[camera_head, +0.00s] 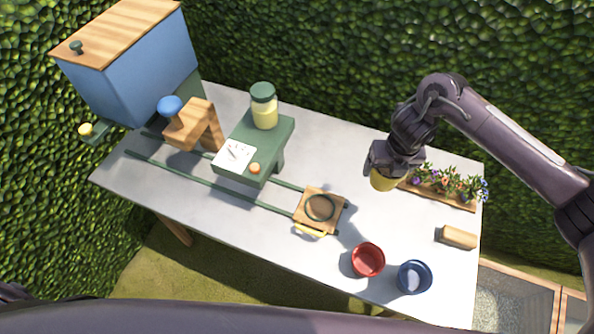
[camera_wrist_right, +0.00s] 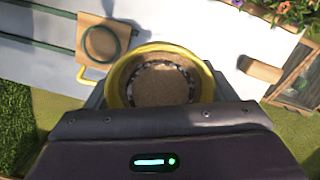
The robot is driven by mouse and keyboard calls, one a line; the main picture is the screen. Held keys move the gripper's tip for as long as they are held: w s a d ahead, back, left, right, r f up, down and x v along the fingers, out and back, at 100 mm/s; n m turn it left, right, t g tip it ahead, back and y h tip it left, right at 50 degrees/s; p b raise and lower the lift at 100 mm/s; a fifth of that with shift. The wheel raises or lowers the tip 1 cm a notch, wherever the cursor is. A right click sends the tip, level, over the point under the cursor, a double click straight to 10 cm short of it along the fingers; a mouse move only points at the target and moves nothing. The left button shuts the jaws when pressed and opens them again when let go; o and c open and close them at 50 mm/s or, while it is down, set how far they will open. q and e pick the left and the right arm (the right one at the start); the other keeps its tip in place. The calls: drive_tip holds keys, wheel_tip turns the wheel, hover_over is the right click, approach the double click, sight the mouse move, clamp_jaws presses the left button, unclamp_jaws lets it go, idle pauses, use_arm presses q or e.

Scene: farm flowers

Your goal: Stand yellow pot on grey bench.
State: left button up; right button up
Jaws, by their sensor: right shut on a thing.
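The yellow pot (camera_head: 382,181) is held in my right gripper (camera_head: 388,170), at the back right of the grey bench (camera_head: 220,197). In the right wrist view the yellow pot (camera_wrist_right: 122,80) shows from above, with a brown filling inside its rim. It appears to hang above the bench top, but the height of its base is hard to judge. My right gripper is shut on it and hides part of its wall. My left gripper is out of view; only dark arm parts of mine show along the bottom edge.
A red pot (camera_head: 368,260) and a blue pot (camera_head: 414,277) stand at the front right. A flower planter (camera_head: 445,190) and a wooden block (camera_head: 459,237) are at the right. A wooden carriage (camera_head: 311,222) sits on green rails. A green stand (camera_head: 272,155) carries a jar.

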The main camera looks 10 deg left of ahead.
drive_tip(key=shift+f+b, duration=4.7)
drive_tip(key=shift+f, duration=5.3)
drive_tip(key=shift+f, duration=0.1)
drive_tip(key=o, duration=1.1)
drive_tip(key=shift+o, duration=0.2)
